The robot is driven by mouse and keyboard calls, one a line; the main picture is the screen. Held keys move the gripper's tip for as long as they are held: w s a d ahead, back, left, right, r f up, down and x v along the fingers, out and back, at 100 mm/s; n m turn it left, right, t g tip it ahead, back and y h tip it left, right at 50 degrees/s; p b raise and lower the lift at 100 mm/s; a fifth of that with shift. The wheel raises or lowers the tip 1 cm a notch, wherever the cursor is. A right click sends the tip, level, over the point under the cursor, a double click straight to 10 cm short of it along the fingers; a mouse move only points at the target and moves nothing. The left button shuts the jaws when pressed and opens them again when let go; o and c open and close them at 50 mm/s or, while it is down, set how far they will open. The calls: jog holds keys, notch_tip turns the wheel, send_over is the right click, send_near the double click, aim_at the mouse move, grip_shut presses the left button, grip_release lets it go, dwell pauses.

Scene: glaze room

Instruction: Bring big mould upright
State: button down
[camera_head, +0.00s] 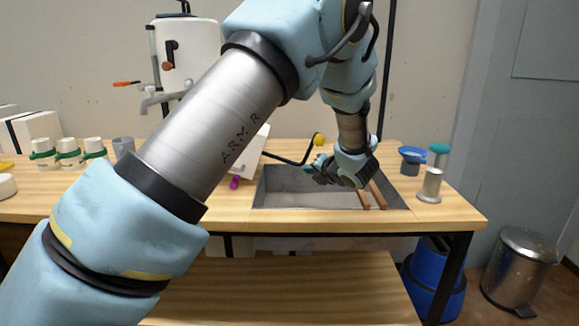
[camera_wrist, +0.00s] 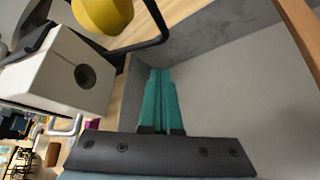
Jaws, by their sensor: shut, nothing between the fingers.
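A white block-shaped mould (camera_head: 254,148) is at the left edge of the sink, partly hidden behind my arm. In the wrist view a white block with a dark round hole in one face (camera_wrist: 65,75) is at the left and looks like the same mould. It appears tilted in both views, but I cannot tell how it rests. My gripper (camera_head: 312,170) is over the sink, to the right of the block and apart from it. Its teal fingers (camera_wrist: 160,74) are together with nothing between them.
The grey sink (camera_head: 285,185) has two wooden slats (camera_head: 377,193) at its right. A black bent rod with a yellow ball (camera_head: 320,139) reaches over its back edge. Blue and teal-topped items (camera_head: 430,190) stand right; white cups (camera_head: 68,152) and white blocks (camera_head: 38,130) stand left.

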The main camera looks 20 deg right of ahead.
jog(key=shift+w, duration=0.25)
jog(key=p+x, duration=0.1)
jog(key=x, duration=0.9)
jog(key=shift+p, duration=0.4)
jog(key=shift+d+r, duration=0.1)
jog(key=shift+r, duration=0.05)
